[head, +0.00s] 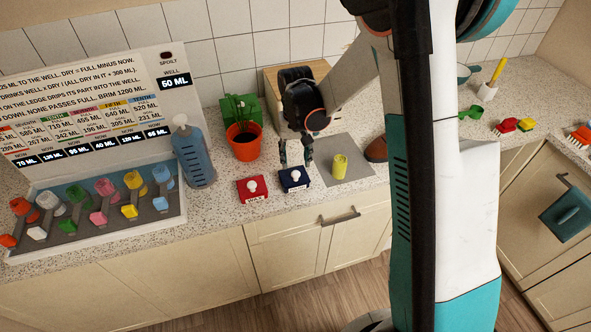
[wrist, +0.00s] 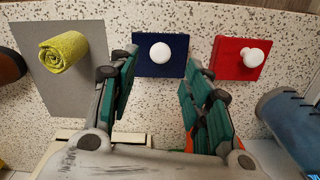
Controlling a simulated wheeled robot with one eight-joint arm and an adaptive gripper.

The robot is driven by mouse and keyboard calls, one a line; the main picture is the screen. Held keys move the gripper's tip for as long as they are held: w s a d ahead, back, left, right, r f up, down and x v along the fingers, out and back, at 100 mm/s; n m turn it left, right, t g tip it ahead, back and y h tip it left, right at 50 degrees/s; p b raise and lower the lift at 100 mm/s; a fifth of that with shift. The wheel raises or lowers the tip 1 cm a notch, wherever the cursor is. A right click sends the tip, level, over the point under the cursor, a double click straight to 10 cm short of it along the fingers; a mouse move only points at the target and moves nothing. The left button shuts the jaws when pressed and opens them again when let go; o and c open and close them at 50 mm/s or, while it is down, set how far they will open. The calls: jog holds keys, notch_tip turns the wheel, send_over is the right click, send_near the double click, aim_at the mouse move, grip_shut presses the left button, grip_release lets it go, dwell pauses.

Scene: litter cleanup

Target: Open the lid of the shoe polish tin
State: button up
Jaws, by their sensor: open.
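A dark blue square box or lid (head: 287,185) with a white round knob sits on the counter. It also shows in the wrist view (wrist: 145,68). A similar red one (head: 246,195) with a white knob lies to its left in the head view; the wrist view shows it at the right (wrist: 226,67). Which of them, if either, is the shoe polish tin I cannot tell. My gripper (head: 296,154) is open and empty, pointing down near the blue piece. In the wrist view the blue piece appears between the fingertips (wrist: 160,66); contact is not visible.
A potted plant (head: 244,147) and a blue bottle (head: 193,158) stand left. A board with coloured pieces (head: 110,226) fills the far left.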

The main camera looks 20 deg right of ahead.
aim_at(295, 172)
notch_tip(295, 172, down, 6)
jog(key=shift+r+b, duration=0.15)
jog(key=shift+b, duration=0.15)
jog(key=shift+c, duration=0.3)
grip_shut()
